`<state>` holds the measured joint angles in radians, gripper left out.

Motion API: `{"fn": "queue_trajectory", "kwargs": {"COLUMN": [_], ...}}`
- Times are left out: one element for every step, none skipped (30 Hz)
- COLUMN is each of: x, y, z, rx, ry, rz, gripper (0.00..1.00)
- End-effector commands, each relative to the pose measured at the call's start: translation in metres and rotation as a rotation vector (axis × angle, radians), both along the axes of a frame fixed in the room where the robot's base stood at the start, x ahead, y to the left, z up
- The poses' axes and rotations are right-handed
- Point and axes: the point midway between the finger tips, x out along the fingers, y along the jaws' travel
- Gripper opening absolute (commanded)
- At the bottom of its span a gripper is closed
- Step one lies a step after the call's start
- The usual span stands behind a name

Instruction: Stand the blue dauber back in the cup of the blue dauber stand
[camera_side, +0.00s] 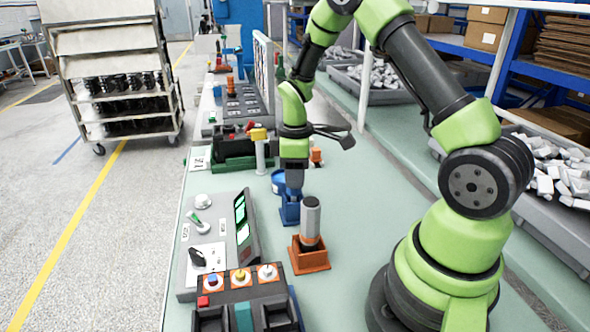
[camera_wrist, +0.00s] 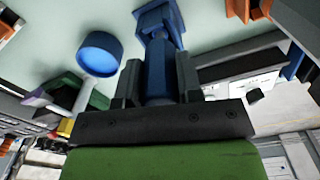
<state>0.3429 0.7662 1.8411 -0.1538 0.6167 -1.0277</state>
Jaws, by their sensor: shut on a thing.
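My gripper (camera_side: 292,188) points down over the blue dauber stand (camera_side: 289,212) in the side view. In the wrist view my gripper (camera_wrist: 158,72) is shut on the blue dauber (camera_wrist: 157,84), one finger on each side of it. The dauber's far end meets the blue dauber stand (camera_wrist: 160,18) in that view. I cannot tell whether it is in the cup or just above it, as the dauber and fingers cover the cup. In the side view the fingers largely hide the dauber.
A round blue dish (camera_wrist: 99,54) lies beside the stand. A control panel with green displays (camera_side: 217,240) stands to the left. The bench to the right of the stands is clear.

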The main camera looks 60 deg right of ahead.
Motion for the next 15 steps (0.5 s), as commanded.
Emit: {"fn": "queue_trajectory", "kwargs": {"x": [-0.0002, -0.0002, -0.0003, -0.0003, -0.0003, -0.0003, -0.0003, -0.0003, -0.0003, -0.0003, -0.0003, -0.0002, -0.0002, -0.0002, -0.0002], "y": [0.0001, 0.0001, 0.0002, 0.0002, 0.0002, 0.0002, 0.0002, 0.0002, 0.0002, 0.0002, 0.0002, 0.0001, 0.0001, 0.0001, 0.0001], "z": [-0.0014, -0.0022, -0.0033, -0.0041, -0.0049, -0.0059, -0.0067, -0.0074, -0.0083, -0.0089, -0.0094, -0.0092, -0.0091, -0.0091, -0.0091], "rx": [0.000, 0.000, 0.000, 0.000, 0.000, 0.000, 0.000, 0.000, 0.001, 0.001, 0.001, 0.001, 0.001, 0.000, 0.000], "ry": [0.001, 0.001, 0.001, 0.001, 0.001, 0.001, 0.001, 0.001, 0.000, 0.000, 0.000, 0.001, 0.001, 0.000, 0.000], "rz": [0.000, 0.000, -0.001, -0.001, 0.000, 0.000, 0.000, 0.000, 0.000, 0.000, 0.000, -0.001, -0.001, 0.000, 0.000], "gripper": [0.09, 0.09, 0.09, 0.09, 0.09, 0.09, 0.09, 0.09, 0.09, 0.09, 0.09, 0.40, 0.47, 0.54, 0.63]}}
